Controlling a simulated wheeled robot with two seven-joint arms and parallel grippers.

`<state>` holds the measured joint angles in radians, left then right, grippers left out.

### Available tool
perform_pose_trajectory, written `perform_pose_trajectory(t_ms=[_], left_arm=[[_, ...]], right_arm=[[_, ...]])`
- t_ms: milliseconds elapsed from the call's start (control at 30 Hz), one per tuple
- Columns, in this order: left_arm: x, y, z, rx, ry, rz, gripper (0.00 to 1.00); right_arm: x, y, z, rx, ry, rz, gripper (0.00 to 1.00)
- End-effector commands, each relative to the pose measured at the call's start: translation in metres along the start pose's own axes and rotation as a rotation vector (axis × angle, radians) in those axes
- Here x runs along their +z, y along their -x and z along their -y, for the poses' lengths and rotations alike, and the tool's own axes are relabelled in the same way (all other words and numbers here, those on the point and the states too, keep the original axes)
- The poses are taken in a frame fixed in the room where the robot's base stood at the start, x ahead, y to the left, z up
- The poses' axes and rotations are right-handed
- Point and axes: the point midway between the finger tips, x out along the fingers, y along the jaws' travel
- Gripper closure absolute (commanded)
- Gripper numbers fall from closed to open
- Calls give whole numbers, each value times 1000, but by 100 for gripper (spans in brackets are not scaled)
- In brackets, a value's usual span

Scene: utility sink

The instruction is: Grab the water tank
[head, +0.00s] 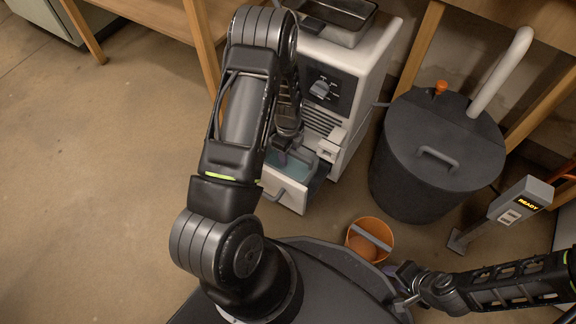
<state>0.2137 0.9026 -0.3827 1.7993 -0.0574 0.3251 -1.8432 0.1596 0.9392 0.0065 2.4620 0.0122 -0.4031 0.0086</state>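The water tank (284,186) is a pale bin with a bluish inside, low at the front of a white machine (345,65). It sticks out from the machine's front like a drawer. My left arm reaches over it from the near side and covers part of it. My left gripper (281,158) points down at the tank's left part. Its fingertips are mostly hidden, so I cannot tell whether it grips the tank. My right gripper (397,284) is low at the right, away from the tank, beside my base; its finger opening is unclear.
An orange bucket (357,229) stands on the floor between my base and the machine. A dark lidded drum (437,150) with a pale pipe stands right of the machine. A grey post with a READY display (521,200) stands farther right. Floor at left is clear.

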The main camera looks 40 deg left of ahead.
Motion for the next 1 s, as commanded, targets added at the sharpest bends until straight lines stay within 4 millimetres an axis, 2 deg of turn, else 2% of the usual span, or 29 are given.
perform_pose_trajectory(t_ms=[33,100,700,1000], left_arm=[[0,-9,0,1,1,1,60],[0,-12,0,0,1,1,60],[1,-11,0,0,1,0,60],[0,-11,0,0,1,0,84]], right_arm=[[-1,-4,-2,-1,-1,-2,64],[-1,-5,-2,-1,-1,-2,64],[-1,-4,-1,-2,-1,-1,64],[-1,-4,-1,-1,-1,-1,64]])
